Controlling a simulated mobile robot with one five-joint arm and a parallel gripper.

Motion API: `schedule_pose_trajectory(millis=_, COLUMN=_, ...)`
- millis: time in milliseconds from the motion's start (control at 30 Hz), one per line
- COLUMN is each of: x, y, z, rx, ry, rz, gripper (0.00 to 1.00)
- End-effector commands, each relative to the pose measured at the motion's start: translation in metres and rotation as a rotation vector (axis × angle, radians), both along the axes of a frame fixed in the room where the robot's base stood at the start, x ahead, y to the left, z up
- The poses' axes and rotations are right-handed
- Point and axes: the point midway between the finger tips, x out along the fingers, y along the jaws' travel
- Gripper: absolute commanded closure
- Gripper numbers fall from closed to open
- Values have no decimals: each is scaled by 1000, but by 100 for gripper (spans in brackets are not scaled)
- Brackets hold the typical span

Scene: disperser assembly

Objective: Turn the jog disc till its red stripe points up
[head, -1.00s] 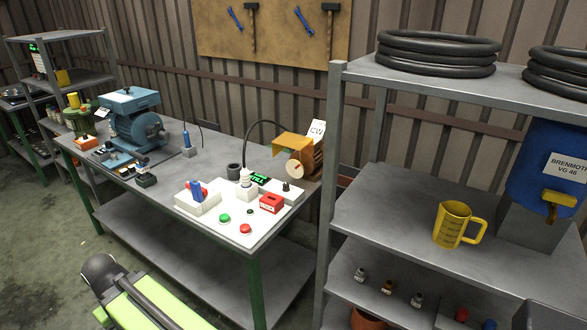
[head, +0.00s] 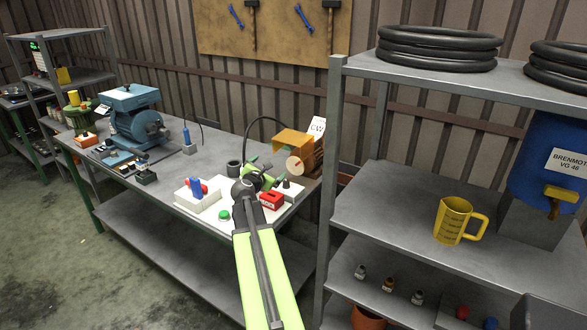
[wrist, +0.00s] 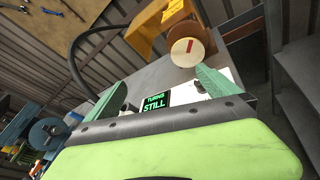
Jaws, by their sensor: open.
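The jog disc (head: 294,166) is a pale round face on the front of the orange-hooded machine at the bench's right end. It also shows in the wrist view (wrist: 180,56), with a short red stripe running from near its centre toward the picture's top; that picture is tilted. In the head view the stripe is too small to read surely. My gripper (head: 261,163) is to the left of the disc and apart from it. In the wrist view my gripper (wrist: 161,78) shows two green fingers spread wide with nothing between them, the disc beyond the right fingertip.
A display (wrist: 155,103) reads "TURNS STILL". A "CW" card (head: 317,126) stands behind the orange hood (head: 292,142). A red box (head: 271,200) and a green button (head: 224,215) lie near my arm. A grey shelf post (head: 329,190) stands right of the bench.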

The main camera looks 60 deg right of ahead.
Motion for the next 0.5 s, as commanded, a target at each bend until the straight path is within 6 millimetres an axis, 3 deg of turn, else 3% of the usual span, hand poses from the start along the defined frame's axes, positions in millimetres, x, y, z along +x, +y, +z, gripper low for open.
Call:
schedule_pose_trajectory(millis=67, x=-26, y=-15, z=-15, rx=86, ry=-71, rz=-103, gripper=0)
schedule_pose_trajectory(millis=167, x=-40, y=-20, z=-24, rx=137, ry=-114, rz=-160, gripper=0)
schedule_pose_trajectory(millis=367, x=-38, y=-30, z=-30, rx=140, ry=-116, rz=-164, gripper=0)
schedule_pose_trajectory(millis=500, x=-31, y=-58, z=-41, rx=138, ry=-115, rz=-163, gripper=0)
